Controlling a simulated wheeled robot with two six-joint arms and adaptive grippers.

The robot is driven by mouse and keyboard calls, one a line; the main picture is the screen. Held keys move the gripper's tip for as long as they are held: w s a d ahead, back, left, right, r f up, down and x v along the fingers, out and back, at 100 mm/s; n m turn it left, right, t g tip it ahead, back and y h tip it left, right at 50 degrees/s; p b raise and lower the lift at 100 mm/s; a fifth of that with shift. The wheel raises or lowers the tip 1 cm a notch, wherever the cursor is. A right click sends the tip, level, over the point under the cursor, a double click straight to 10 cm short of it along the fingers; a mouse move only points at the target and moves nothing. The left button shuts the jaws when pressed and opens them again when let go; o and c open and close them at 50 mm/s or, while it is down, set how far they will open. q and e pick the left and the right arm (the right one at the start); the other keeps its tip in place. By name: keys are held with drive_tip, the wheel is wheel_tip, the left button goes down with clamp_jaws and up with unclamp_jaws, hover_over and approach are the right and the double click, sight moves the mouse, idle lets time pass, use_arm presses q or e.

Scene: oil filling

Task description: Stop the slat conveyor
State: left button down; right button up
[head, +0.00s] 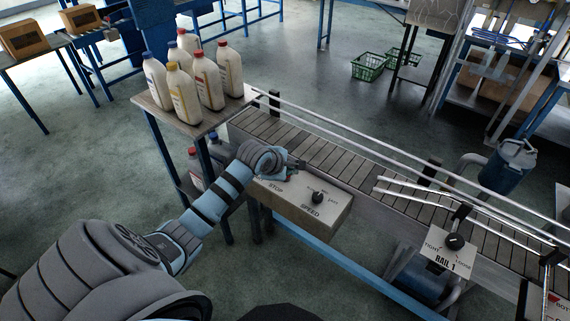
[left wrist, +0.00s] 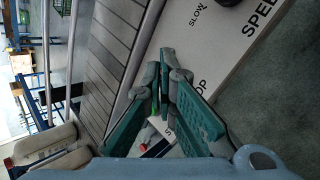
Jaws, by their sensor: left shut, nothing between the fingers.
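The slat conveyor (head: 325,158) runs from the middle toward the lower right, and its slats (left wrist: 108,50) show in the left wrist view. A pale control box (head: 300,212) on its near side carries the words STOP and SPEED and a black knob (head: 317,198). My left gripper (head: 298,167) is shut and empty, over the upper edge of the box by the STOP label. In the left wrist view its fingertips (left wrist: 168,60) lie beside the partly covered STOP lettering. The stop button is not clearly visible; the gripper and arm cover part of the panel. My right gripper is not in view.
Several capped bottles (head: 205,80) stand on a small table (head: 150,101) at the conveyor's left end. Metal guide rails (head: 390,155) run along the belt. A RAIL 1 knob panel (head: 449,248) stands at the right. Green baskets (head: 368,67) lie on the floor behind.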

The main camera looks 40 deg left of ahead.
use_arm(q)
drive_tip(key=w+a+r+n+t, duration=0.1)
drive_tip(key=w+a+r+n, duration=0.2)
drive_tip(key=w+r+n, duration=0.1)
drive_tip(key=shift+a+r+n, duration=0.35)
drive_tip(key=shift+r+n, duration=0.25)
drive_tip(key=shift+r, duration=0.05)
wheel_tip(320, 180, down, 5)
drive_tip(key=shift+r+b, duration=0.1)
drive_tip(key=shift+b, duration=0.55)
wheel_tip(320, 180, down, 2)
drive_tip(key=b, duration=0.3)
drive_tip(key=shift+f, duration=1.15)
